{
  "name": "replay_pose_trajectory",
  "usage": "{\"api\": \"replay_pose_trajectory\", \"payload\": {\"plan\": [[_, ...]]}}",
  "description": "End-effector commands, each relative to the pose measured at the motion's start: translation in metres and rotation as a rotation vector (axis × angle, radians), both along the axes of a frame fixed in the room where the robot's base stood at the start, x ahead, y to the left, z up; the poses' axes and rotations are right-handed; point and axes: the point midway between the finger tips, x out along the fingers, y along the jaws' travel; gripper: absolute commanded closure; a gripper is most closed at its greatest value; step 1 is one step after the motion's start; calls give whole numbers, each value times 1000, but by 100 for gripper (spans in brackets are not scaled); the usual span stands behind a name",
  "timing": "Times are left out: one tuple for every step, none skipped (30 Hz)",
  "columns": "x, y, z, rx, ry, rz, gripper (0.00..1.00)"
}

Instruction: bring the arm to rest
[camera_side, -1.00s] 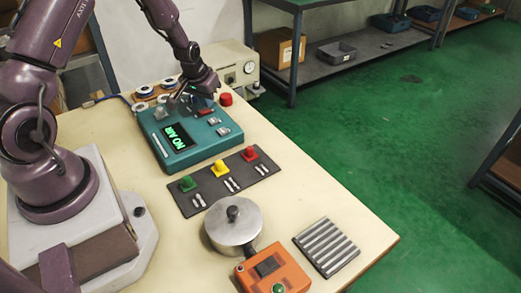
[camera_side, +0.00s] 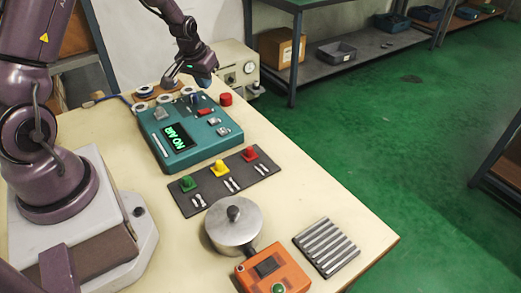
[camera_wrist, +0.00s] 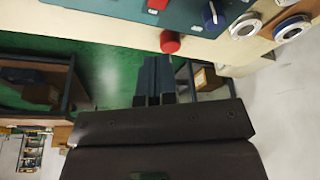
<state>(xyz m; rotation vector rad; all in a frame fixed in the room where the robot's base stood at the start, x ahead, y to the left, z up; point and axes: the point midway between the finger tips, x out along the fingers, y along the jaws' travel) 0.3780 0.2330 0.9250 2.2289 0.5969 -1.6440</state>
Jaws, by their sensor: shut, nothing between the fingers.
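My gripper (camera_wrist: 153,80) shows in the wrist view with its two dark blue fingers together and nothing between them. In the side view my gripper (camera_side: 203,82) hangs above the back edge of the teal control box (camera_side: 158,157), clear of it as far as I can tell. The box's screen (camera_side: 177,138) reads "NO AIR" in green. A red cap (camera_side: 226,99) stands just right of the gripper and also shows beyond the fingers in the wrist view (camera_wrist: 170,42).
White-rimmed rings (camera_side: 141,107) stand behind the box. A dark plate (camera_side: 238,184) bears green, yellow and red pieces. A lidded metal pot (camera_side: 233,226), an orange box (camera_side: 275,270) and a ribbed grey tray (camera_side: 327,247) are nearer. A gauge unit (camera_side: 238,70) is behind.

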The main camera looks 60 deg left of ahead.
Motion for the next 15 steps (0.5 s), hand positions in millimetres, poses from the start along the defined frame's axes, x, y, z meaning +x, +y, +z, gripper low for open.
{"api": "replay_pose_trajectory", "payload": {"plan": [[0,0,0,0,0,0,100],[0,0,0,-1,1,1,100],[-1,0,-1,-4,5,2,100],[-2,-1,-1,-9,11,3,100],[-4,-3,-2,-16,23,4,100],[-10,-6,-5,-32,48,5,100],[-16,-10,-8,-47,71,6,100],[-22,-14,-9,-62,95,6,100],[-32,-21,-4,-81,125,7,100],[-37,-27,3,-88,137,1,100],[-40,-33,10,-93,146,-6,100],[-45,-41,20,-98,158,-17,100],[-49,-48,29,-101,164,-26,100],[-52,-55,37,-102,168,-36,100],[-56,-64,50,-101,172,-52,100]]}}
